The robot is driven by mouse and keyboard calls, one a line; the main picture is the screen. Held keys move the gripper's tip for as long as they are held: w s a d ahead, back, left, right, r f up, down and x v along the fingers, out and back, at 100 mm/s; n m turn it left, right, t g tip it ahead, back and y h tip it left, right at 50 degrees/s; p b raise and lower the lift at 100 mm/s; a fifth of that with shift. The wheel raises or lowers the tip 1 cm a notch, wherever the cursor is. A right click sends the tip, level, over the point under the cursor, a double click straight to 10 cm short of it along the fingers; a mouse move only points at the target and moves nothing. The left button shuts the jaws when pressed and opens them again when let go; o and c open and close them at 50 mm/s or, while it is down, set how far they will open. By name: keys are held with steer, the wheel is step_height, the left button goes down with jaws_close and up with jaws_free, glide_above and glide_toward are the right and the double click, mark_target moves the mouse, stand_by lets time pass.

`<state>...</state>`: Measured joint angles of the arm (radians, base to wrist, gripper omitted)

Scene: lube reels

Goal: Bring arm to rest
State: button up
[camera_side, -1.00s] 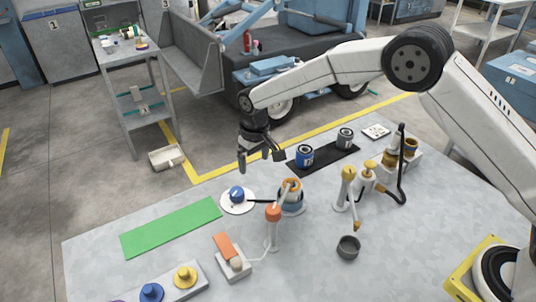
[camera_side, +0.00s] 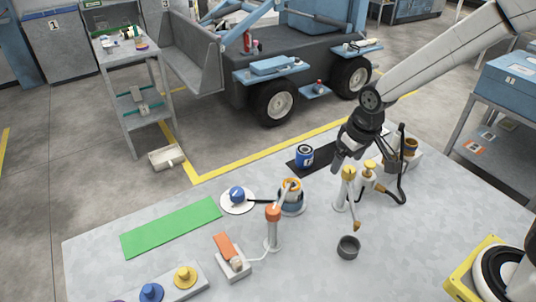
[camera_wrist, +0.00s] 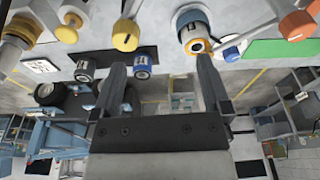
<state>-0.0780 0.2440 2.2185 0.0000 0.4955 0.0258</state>
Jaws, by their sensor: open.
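My gripper (camera_side: 350,163) hangs open and empty over the right half of the grey table (camera_side: 300,262), pointing down, behind the yellow-topped post (camera_side: 347,174) in the side view. In the wrist view my gripper's two fingers (camera_wrist: 160,66) stand wide apart with nothing held between them. A blue can (camera_side: 305,155) stands on the black mat (camera_side: 293,165), left of my gripper; it also shows in the wrist view (camera_wrist: 145,68). The grey can (camera_wrist: 85,69) shows in the wrist view; my gripper hides it in the side view.
An orange-topped post (camera_side: 273,228), a blue container with an orange ring (camera_side: 291,198) and a yellow-topped pump bottle (camera_side: 369,178) stand up from the table. A dark cup (camera_side: 348,247) sits in front. The green mat (camera_side: 170,227) is bare.

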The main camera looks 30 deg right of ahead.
steer(key=s+d, duration=0.3)
steer(key=s, duration=0.6)
steer(key=shift+f+m, duration=0.2)
steer(key=shift+m, duration=0.1)
stand_by(0.3)
